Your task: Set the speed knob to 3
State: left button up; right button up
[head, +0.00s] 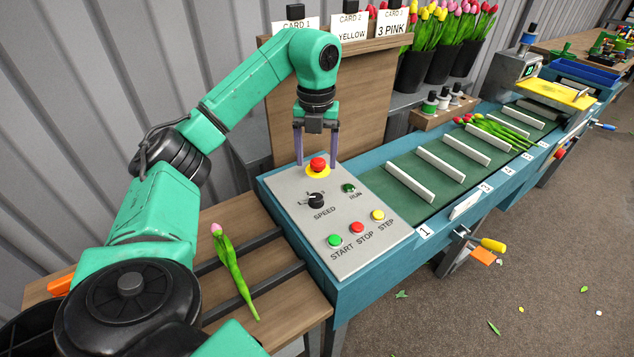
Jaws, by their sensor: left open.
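The speed knob (316,200) is a black dial with a light pointer mark, on the sloped grey control panel (366,238) above the word SPEED. Its setting is too small to read. My left gripper (317,160) points down over the panel's far edge, around or just behind the red emergency button (318,164) on its yellow ring. Its two fingers are spread apart with nothing held, and it is apart from the knob. My right gripper is out of view.
Beside the knob are a dark green RUN button (348,188) and the START (334,240), STOP (357,227) and STEP (377,214) buttons. A green conveyor (440,180) with white dividers runs right. A pink tulip (232,265) lies on the wooden side table.

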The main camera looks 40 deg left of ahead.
pick_arm(q)
jog(key=b, duration=0.2)
send_over(316, 196)
jog(key=f, duration=0.5)
jog(key=shift+s+d+f, duration=0.25)
jog(key=shift+s+f, duration=0.05)
jog(key=shift+f, duration=0.1)
jog(key=f, duration=0.3)
jog(key=f+p, duration=0.1)
jog(key=f, duration=0.1)
jog(key=shift+w+a, duration=0.35)
jog(key=shift+s+d+f, duration=0.1)
jog(key=shift+f, duration=0.3)
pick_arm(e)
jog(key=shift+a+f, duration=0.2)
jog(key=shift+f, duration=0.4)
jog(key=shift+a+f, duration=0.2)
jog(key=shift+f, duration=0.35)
pick_arm(q)
grip_shut()
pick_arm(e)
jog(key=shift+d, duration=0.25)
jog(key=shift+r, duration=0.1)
